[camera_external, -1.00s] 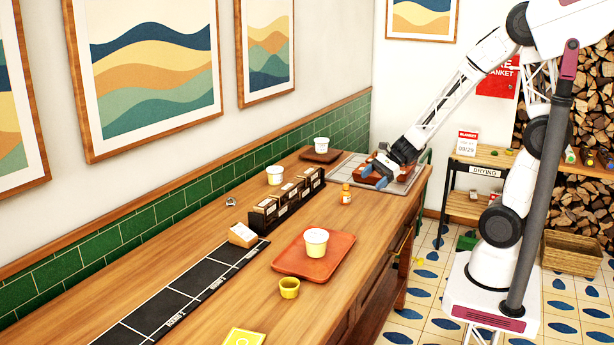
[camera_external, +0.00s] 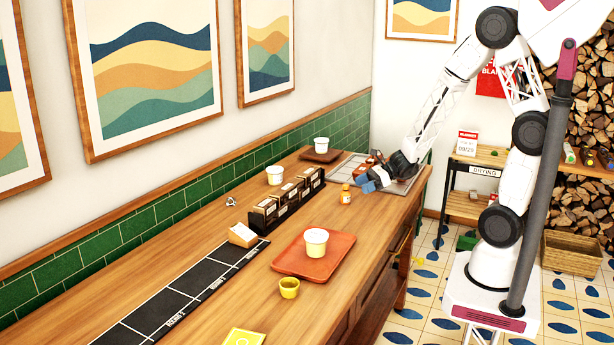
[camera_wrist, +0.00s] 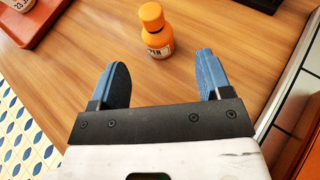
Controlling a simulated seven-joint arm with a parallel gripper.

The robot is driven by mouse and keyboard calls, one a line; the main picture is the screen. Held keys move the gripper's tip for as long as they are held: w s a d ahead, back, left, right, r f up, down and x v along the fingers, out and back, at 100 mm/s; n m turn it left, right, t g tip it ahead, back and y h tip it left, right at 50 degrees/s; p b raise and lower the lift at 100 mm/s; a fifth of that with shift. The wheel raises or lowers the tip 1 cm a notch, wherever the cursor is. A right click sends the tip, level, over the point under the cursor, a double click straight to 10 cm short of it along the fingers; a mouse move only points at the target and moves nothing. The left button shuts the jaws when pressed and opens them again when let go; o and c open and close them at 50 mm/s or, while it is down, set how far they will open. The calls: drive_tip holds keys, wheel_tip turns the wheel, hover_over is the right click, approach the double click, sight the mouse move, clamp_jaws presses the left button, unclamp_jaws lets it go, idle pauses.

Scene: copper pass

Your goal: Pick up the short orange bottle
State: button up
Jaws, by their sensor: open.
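The short orange bottle (camera_external: 345,195) stands upright on the wooden counter, near its right edge, just left of my gripper. In the wrist view the orange bottle (camera_wrist: 155,30) has an orange cap and a pale label with dark letters, partly readable. My gripper (camera_external: 370,183) is low over the counter beside the bottle. In the wrist view my gripper's two blue fingers (camera_wrist: 161,78) are spread apart with nothing between them. The bottle stands beyond the fingertips, roughly in line with the gap, and is not touched.
A red tray (camera_external: 330,262) with a white tub (camera_external: 315,242) lies further along the counter. A black organizer (camera_external: 287,200) stands left of the bottle. A yellow cup (camera_external: 289,288) is near the front edge. Bare wood surrounds the bottle.

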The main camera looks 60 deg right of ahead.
sight(347, 193)
drive_tip(key=shift+x, duration=1.1)
drive_tip(key=shift+w+a, duration=0.1)
drive_tip(key=shift+x, duration=2.5)
drive_tip(key=shift+f, duration=0.1)
drive_tip(key=shift+c, duration=0.2)
drive_tip(key=c, duration=1)
